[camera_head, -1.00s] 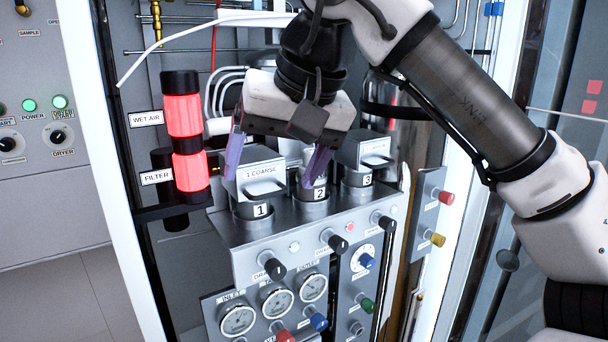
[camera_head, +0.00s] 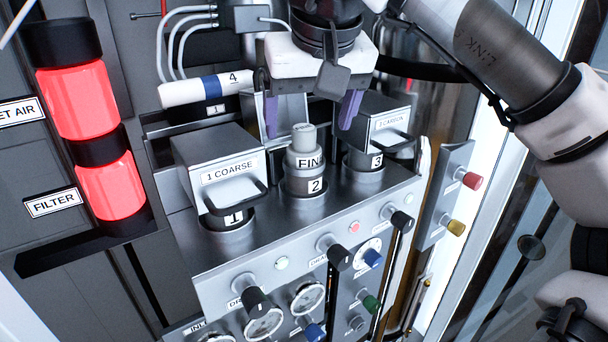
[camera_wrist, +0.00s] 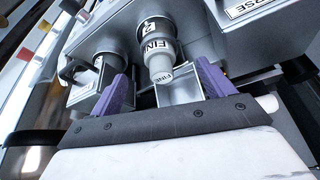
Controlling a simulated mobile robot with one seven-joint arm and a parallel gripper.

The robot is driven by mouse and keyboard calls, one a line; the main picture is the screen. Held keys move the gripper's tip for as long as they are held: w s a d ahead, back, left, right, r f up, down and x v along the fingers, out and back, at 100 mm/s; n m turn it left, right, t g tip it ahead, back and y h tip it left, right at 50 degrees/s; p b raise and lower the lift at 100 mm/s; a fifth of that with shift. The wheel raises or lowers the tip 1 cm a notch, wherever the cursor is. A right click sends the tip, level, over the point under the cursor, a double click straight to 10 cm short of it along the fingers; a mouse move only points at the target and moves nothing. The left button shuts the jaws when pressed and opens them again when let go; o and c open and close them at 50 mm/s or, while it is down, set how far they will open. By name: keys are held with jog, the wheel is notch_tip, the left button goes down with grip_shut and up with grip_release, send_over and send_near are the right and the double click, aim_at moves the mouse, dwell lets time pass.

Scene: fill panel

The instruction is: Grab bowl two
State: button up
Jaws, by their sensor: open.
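Bowl two (camera_head: 304,170) is a grey-white stepped cylinder with a knob on top, marked FIN and 2. It stands upright in the middle seat of the metal panel. My gripper (camera_head: 312,120) is open, its two purple fingers pointing down behind and above the bowl's top. In the wrist view the fingers of my gripper (camera_wrist: 160,88) are spread wide, and bowl two (camera_wrist: 158,50) shows between and beyond them. The fingers do not appear to touch it. The bowl's lower end is hidden in its seat.
A cover marked 1 COARSE (camera_head: 225,170) stands left of bowl two, and another cover (camera_head: 383,125) over position 3 stands right. A white cylinder marked 4 (camera_head: 207,88) lies behind. Knobs and gauges (camera_head: 307,297) line the front. Red-lit filter columns (camera_head: 80,105) stand at left.

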aim_at(306, 150)
jog(key=x, duration=0.3)
jog(key=shift+w+f, duration=0.15)
jog(key=shift+f, duration=0.1)
jog(key=shift+p+x, duration=1.35)
jog(key=shift+x, duration=1.4)
jog(key=shift+d+f, duration=0.1)
jog(key=shift+c, duration=0.4)
jog(key=c, duration=1)
